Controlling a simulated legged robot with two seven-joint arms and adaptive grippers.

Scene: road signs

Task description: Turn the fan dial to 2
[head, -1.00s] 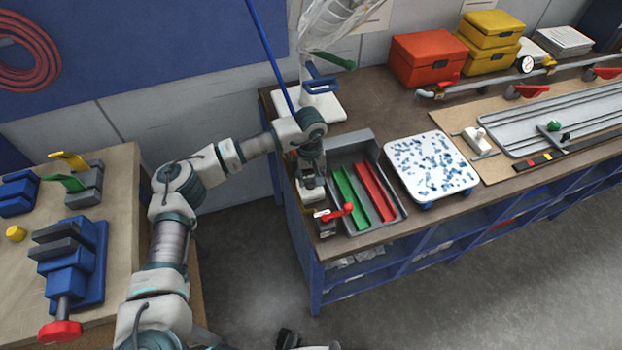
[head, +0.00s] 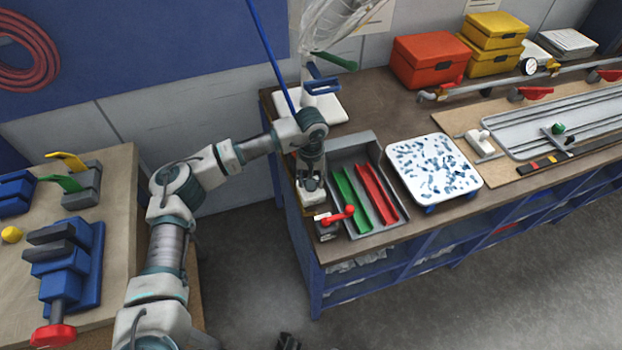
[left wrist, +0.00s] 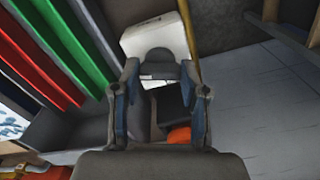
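A fan-like thing with a clear wire cage (head: 340,22) stands at the back of the bench on a white base (head: 326,108). No numbered dial can be made out on it. My left gripper (head: 312,188) is well in front of that base, pointing down beside a grey tray. In the left wrist view my left gripper (left wrist: 160,75) has its fingers apart. A white block (left wrist: 155,33), a black piece (left wrist: 172,103) and an orange-red part (left wrist: 180,137) show beyond or between them. Dark tips, probably my right gripper (head: 287,342), show at the bottom edge.
The grey tray (head: 397,160) holds green and red bars. A red-handled fitting (head: 338,215) sits at the bench's front left corner. A white speckled tray (head: 434,168) is to the right. A vise (head: 65,265) stands on the left table. The floor between is clear.

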